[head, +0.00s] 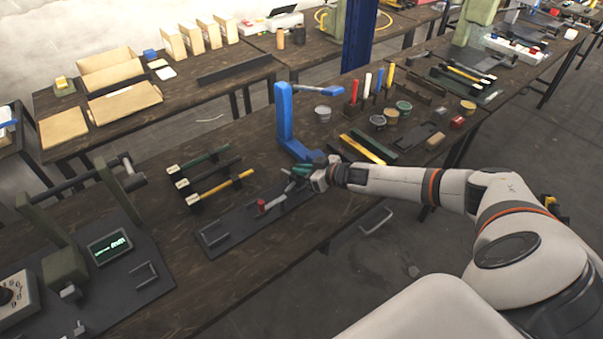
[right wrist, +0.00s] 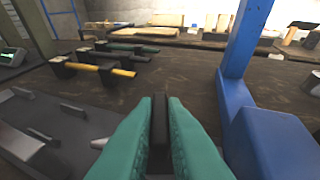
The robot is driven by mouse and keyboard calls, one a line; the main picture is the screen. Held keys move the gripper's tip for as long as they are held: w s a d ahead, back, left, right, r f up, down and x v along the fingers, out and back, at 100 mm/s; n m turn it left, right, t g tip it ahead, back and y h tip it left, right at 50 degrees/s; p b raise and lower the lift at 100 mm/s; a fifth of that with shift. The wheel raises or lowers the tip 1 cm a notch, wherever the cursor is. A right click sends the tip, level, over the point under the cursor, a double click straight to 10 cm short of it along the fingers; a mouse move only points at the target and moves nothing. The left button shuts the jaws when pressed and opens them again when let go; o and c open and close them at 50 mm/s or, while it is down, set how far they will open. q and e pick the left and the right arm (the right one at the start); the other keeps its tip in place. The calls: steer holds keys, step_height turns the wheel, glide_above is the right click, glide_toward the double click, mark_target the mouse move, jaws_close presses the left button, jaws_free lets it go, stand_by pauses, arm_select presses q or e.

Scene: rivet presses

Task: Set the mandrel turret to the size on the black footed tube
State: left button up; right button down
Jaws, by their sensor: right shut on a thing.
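My right gripper (head: 299,172) is at the foot of the blue press (head: 286,112). In the right wrist view its teal fingers (right wrist: 160,120) are shut on a thin dark upright piece (right wrist: 160,122); I cannot tell whether it is part of the mandrel turret. The blue press frame (right wrist: 240,50) stands just right of the fingers there. Several footed tubes lie left of the press: a black one (head: 217,178), a green one (head: 205,158) and a yellow one (head: 227,186). Their size marks are too small to read. My left gripper is not in view.
A dark base plate (head: 240,228) with a red-topped post (head: 266,205) lies in front of the press. A green-framed station with a lit display (head: 110,246) stands at the left. Tins, coloured-handled tools and bars crowd the bench right of the press.

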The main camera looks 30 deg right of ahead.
steer(key=n+y, duration=0.1)
steer(key=n+g+y+b, duration=0.1)
steer(key=n+y+b, duration=0.1)
steer(key=shift+w+d+g, duration=0.25)
steer(key=shift+d+g, duration=0.05)
steer(key=shift+g, duration=0.1)
steer(key=n+g+y+b, duration=0.1)
steer(key=n+b, duration=0.1)
steer(key=b, duration=0.1)
steer(key=n+g+y+b, duration=0.2)
steer(key=b, duration=0.2)
steer(key=n+g+y+b, duration=0.1)
steer(key=n+g+b, duration=0.1)
steer(key=b, duration=0.1)
steer(key=shift+w+d+f+y, duration=0.15)
steer(key=shift+w+f+y, duration=0.1)
steer(key=shift+y, duration=0.15)
steer(key=shift+r+n+g+b, duration=0.25)
steer(key=shift+n+g+b, duration=0.45)
steer(key=shift+b, duration=0.6)
steer(key=c, duration=1.5)
jaws_free()
steer(key=shift+r, duration=0.1)
